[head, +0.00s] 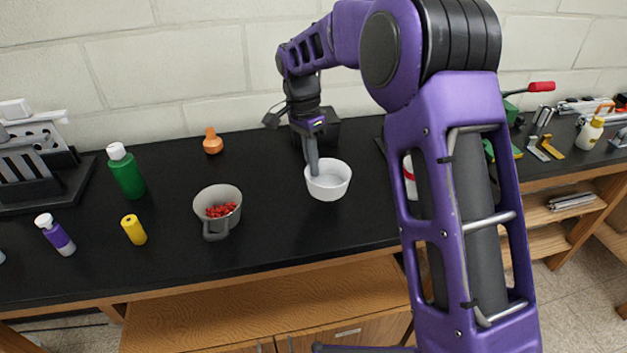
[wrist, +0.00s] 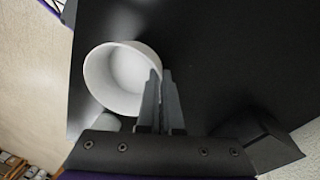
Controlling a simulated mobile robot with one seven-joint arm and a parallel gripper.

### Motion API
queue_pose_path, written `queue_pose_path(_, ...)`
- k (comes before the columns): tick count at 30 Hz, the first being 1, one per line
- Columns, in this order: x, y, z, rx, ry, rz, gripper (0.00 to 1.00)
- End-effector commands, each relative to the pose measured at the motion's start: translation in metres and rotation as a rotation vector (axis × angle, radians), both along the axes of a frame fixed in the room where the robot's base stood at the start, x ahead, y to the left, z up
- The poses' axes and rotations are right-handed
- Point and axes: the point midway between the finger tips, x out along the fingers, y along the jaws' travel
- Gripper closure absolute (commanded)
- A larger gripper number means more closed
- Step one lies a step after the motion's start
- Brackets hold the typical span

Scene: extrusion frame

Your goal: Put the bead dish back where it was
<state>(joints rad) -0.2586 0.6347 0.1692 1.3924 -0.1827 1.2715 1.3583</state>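A round white dish (head: 328,182), which I take for the bead dish, is at my gripper (head: 312,172) over the middle of the black bench. It looks empty in the wrist view (wrist: 122,80). My gripper (wrist: 160,86) points down, with its fingers close together on the dish's rim. The dish is about level; I cannot tell whether it touches the bench. A grey handled cup (head: 218,205) holding red beads stands to its left.
A yellow bottle (head: 133,229), a green bottle (head: 126,172) and a purple bottle (head: 55,234) stand at left. An orange bottle (head: 212,141) is near the wall. A red-and-white object (head: 410,178) is partly behind my arm. Bare bench (head: 275,225) lies in front of the dish.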

Motion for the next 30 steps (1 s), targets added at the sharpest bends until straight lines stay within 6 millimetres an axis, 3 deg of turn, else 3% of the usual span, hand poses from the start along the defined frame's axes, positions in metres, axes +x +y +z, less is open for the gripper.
queue_pose_path(8, -0.001, 0.0, -0.043, 0.0, 0.003, 0.0, 1.0)
queue_pose_path(19, 0.0, 0.0, -0.048, 0.0, 0.002, 0.001, 1.0)
queue_pose_path(24, 0.0, 0.0, -0.046, 0.0, 0.002, 0.001, 0.68)
queue_pose_path(30, 0.0, 0.0, -0.046, 0.001, 0.001, 0.001, 0.68)
